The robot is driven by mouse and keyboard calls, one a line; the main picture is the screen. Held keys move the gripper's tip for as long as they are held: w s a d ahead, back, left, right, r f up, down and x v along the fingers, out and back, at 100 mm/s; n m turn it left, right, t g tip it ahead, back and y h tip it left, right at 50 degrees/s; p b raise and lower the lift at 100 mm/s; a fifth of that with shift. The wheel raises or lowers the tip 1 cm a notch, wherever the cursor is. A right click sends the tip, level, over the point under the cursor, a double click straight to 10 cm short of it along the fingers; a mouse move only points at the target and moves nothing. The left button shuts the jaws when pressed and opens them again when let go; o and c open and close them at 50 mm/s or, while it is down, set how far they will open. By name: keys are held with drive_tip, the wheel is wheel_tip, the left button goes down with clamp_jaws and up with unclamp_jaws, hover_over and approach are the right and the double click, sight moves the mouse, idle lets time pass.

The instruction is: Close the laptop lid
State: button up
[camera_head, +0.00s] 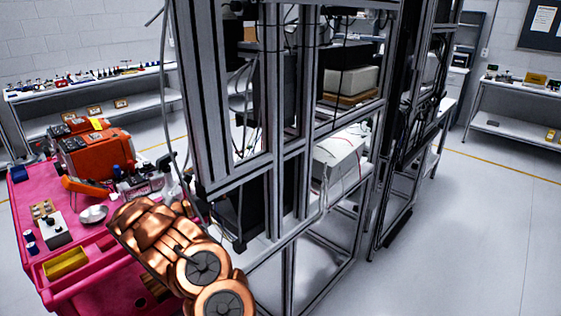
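I cannot make out a laptop for certain in the head view. A dark panel (243,212) stands low in the metal frame rack, partly behind its posts and my arm; I cannot tell whether it is the laptop. My copper-coloured arm is folded at the lower middle, in front of the rack and over the right side of the pink cart. No gripper fingers show, so my gripper is not in view.
The pink cart (70,215) at left carries an orange device (95,155), a metal bowl (93,214) and a yellow bin (66,262). The tall metal rack (290,200) fills the middle. Benches line the back wall. The floor at right is clear.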

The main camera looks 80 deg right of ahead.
drive_tip(key=shift+w+d+f+n+h+b, duration=0.2)
drive_tip(key=shift+w+d+f+n, duration=0.25)
drive_tip(key=shift+w+f+n, duration=0.35)
drive_tip(key=shift+w+d+f+n+h+b, duration=0.1)
drive_tip(key=shift+w+d+f+n+h, duration=0.3)
drive_tip(key=shift+w+f+n, duration=0.35)
drive_tip(key=shift+w+d+f+n+h+b, duration=0.15)
drive_tip(key=shift+w+d+f+n+b, duration=0.15)
drive_tip(key=shift+w+f+n+b, duration=0.25)
drive_tip(key=shift+w+d+f+n+h+b, duration=0.15)
drive_tip(key=shift+w+d+f+n+b, duration=0.15)
drive_tip(key=shift+f+n, duration=0.4)
drive_tip(key=shift+a, duration=0.1)
drive_tip(key=b+v, duration=0.1)
drive_tip(key=v, duration=0.5)
drive_tip(key=shift+b, duration=0.3)
idle(1.0)
